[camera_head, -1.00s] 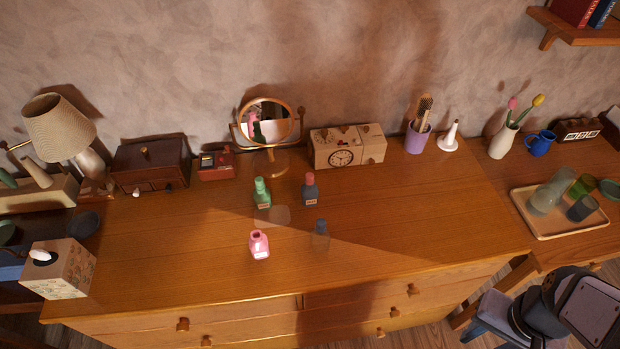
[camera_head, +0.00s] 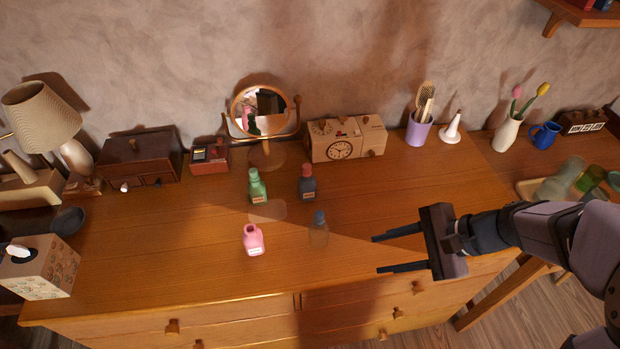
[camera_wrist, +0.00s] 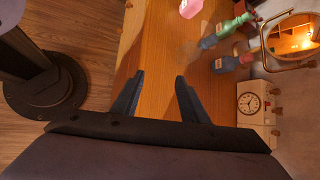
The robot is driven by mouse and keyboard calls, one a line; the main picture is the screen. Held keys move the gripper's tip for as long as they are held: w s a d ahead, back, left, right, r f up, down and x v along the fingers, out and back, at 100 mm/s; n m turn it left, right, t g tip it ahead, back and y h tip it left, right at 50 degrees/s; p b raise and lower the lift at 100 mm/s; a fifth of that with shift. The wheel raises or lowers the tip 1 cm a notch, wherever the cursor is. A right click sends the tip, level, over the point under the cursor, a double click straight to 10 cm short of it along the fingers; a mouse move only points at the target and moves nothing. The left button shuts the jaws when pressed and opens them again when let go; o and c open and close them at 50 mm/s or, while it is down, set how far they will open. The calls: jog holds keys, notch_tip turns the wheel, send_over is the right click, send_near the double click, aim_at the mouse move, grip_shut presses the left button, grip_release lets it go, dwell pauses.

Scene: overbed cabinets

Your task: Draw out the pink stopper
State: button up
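A small pink bottle (camera_head: 253,241) with a pale label stands near the middle of the dresser top. It also shows at the top edge of the wrist view (camera_wrist: 190,8). Its top is pink, but I cannot tell a separate stopper from the neck. My gripper (camera_head: 376,255) is open and empty, right of the pink bottle and apart from it, with its fingers pointing left over the dresser's front right part. In the wrist view the two dark fingers (camera_wrist: 160,76) stand apart with bare wood between them.
A clear bottle with a blue top (camera_head: 319,231) stands between my gripper and the pink bottle. A green bottle (camera_head: 257,187) and a dark blue bottle (camera_head: 307,184) stand behind. A round mirror (camera_head: 262,108) and a clock box (camera_head: 345,140) are near the wall.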

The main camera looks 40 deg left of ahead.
aim_at(310, 169)
jog(key=w+a+m+y+b, duration=0.2)
jog(key=w+a+m+y, duration=0.1)
jog(key=a, duration=0.4)
jog(key=w+a+m+t+y+b, duration=0.1)
jog(key=w+a+m+y+b, duration=0.1)
jog(key=a, duration=0.6)
jog(key=w+a+m+y+b, duration=0.3)
jog(key=w+a+m+y, duration=0.1)
jog(key=a, duration=0.4)
jog(key=shift+f+t, duration=0.1)
jog(key=shift+t, duration=0.2)
jog(key=shift+w+a+m+y, duration=0.2)
jog(key=shift+a+m+y, duration=0.1)
jog(key=shift+m+y, duration=0.1)
jog(key=a+p, duration=0.1)
jog(key=a, duration=0.6)
jog(key=shift+a+p, duration=0.15)
jog(key=shift+p, duration=0.25)
grip_shut()
